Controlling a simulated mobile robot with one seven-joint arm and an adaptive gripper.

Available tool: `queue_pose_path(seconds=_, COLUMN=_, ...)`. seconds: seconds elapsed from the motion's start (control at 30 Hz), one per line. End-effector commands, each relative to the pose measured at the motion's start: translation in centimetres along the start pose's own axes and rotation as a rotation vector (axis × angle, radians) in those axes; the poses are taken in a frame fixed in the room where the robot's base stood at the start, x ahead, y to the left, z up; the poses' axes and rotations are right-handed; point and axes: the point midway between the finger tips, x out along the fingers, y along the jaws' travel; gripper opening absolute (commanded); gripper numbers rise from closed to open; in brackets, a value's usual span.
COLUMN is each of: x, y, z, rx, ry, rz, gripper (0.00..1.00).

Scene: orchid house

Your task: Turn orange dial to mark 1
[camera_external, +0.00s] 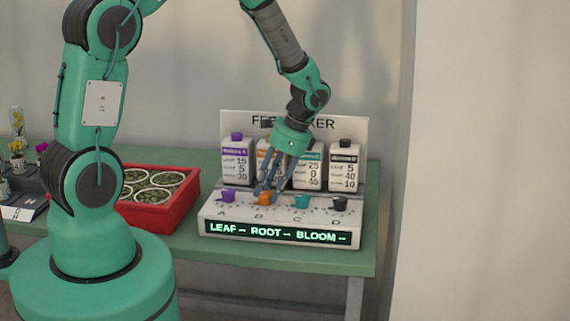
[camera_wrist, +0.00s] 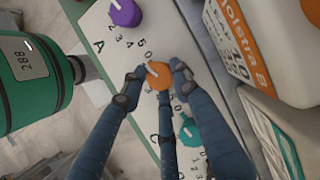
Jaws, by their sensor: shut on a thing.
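The orange dial (camera_external: 265,198) sits above the letter B on the white feed mixer panel (camera_external: 212,207), second from the left. The small marks close to the dial are partly hidden by my fingers, so I cannot tell the exact setting. My gripper (camera_external: 266,189) reaches down onto the dial from above. In the wrist view my gripper's fingers (camera_wrist: 155,82) are shut around the dial's sides.
A purple dial (camera_external: 228,195) is left of the orange one; teal (camera_external: 302,201) and black (camera_external: 340,203) dials are right. Labelled bottles (camera_external: 343,168) stand close behind. A lit display (camera_external: 278,233) runs along the front. A red crate (camera_external: 184,203) of pots stands left.

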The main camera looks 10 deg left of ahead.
Motion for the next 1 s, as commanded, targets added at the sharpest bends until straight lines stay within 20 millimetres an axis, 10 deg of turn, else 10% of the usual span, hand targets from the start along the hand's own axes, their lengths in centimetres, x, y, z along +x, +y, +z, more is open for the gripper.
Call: queue_pose_path(seconds=1.0, x=-0.04, y=-0.33, z=0.18, rx=-0.356, ry=-0.002, rz=0.147, gripper=0.04)
